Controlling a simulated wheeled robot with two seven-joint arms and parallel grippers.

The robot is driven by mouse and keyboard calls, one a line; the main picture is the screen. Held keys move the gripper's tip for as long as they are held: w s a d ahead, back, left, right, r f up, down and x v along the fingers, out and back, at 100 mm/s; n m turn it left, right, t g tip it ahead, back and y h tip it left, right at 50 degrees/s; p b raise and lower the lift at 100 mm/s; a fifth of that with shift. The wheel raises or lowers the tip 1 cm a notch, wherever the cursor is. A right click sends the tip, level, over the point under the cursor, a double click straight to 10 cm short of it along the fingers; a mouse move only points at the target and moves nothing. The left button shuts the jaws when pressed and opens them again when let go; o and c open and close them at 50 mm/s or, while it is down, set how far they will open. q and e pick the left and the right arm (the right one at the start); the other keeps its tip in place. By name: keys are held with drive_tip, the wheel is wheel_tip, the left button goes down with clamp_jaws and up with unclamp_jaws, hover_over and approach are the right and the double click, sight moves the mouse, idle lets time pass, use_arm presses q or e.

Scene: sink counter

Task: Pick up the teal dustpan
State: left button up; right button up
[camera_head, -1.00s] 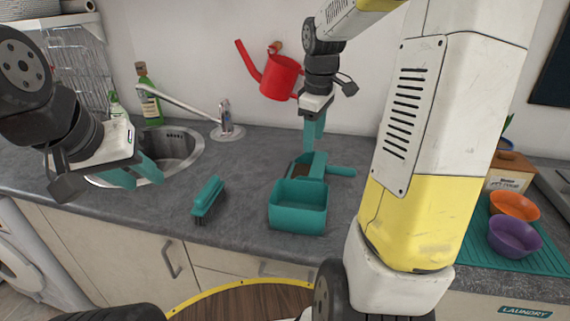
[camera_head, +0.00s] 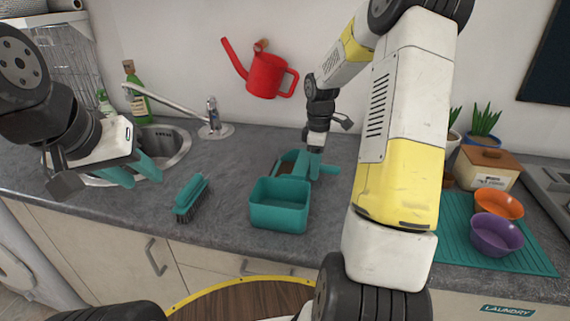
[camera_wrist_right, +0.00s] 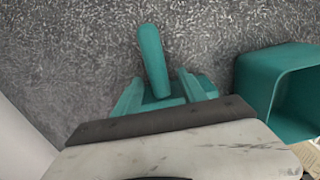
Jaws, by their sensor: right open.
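The teal dustpan (camera_head: 288,163) lies on the grey counter behind a teal bin, its handle toward the right. My right gripper (camera_head: 314,165) is down at the handle, its teal fingers pointing at the counter. In the right wrist view the dustpan handle (camera_wrist_right: 152,58) extends up from between the two fingers of the right gripper (camera_wrist_right: 165,92), which is open. The dustpan's body is hidden there. My left gripper (camera_head: 137,172) is open and empty, in front of the sink.
The teal bin (camera_head: 280,207) stands in front of the dustpan; it is right of my fingers in the wrist view (camera_wrist_right: 280,85). A teal brush (camera_head: 191,198) lies to its left. Purple (camera_head: 496,236) and orange (camera_head: 497,204) bowls sit on a teal mat (camera_head: 520,258) at right.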

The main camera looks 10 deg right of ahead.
clamp_jaws()
idle(1.4)
